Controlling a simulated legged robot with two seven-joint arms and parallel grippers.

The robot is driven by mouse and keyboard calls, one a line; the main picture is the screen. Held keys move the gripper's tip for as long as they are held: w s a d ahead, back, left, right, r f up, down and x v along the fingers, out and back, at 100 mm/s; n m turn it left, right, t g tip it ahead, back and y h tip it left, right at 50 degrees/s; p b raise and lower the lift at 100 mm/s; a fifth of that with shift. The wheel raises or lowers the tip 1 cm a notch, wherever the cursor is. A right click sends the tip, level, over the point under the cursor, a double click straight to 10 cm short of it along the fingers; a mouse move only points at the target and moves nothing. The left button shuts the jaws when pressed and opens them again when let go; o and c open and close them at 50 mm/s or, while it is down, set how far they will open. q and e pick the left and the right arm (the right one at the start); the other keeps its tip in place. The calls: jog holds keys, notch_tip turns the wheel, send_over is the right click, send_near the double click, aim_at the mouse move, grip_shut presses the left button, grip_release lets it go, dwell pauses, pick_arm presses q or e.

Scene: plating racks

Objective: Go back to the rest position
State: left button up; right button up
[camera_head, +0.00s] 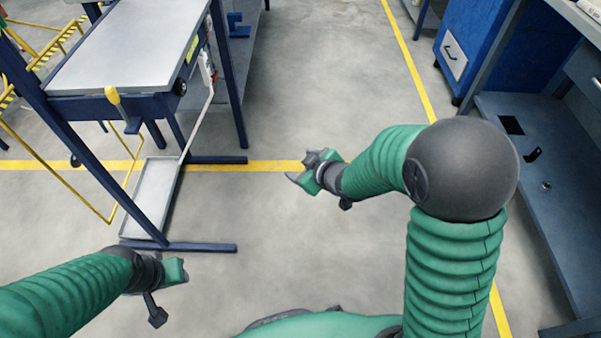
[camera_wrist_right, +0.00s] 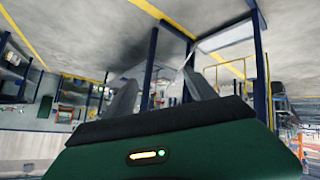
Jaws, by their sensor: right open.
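My right gripper (camera_head: 303,169) is open and empty in the middle of the head view, held above the grey floor near a yellow floor line. In the right wrist view its two grey fingers (camera_wrist_right: 160,95) stand apart with nothing between them. My left gripper (camera_head: 184,271) shows at the lower left of the head view, at the end of the green left arm. Its fingers are too hard to make out to tell whether they are open or shut. Nothing can be seen held in it.
A blue-framed workbench (camera_head: 130,50) with a grey top stands at the upper left. Its lower tray (camera_head: 152,195) and foot rail lie near my left gripper. A yellow rack (camera_head: 45,55) is beside it. A blue cabinet (camera_head: 480,40) and bench stand at right. The floor between is clear.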

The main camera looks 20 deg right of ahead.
jog(key=shift+d, duration=0.15)
jog(key=s+d+m+g+h+p, duration=0.25)
jog(key=s+m+g, duration=0.45)
jog(key=s, duration=1.3)
jog(key=w+p+v, duration=0.3)
jog(key=p+v, duration=1.1)
jog(key=w+r+p+v, duration=0.1)
jog(key=w+p+v, duration=0.2)
jog(key=p+v, duration=1.1)
jog(key=shift+w+d+r+p, duration=0.4)
jog(key=shift+w+d+p, duration=0.05)
jog(key=shift+w+p, duration=0.1)
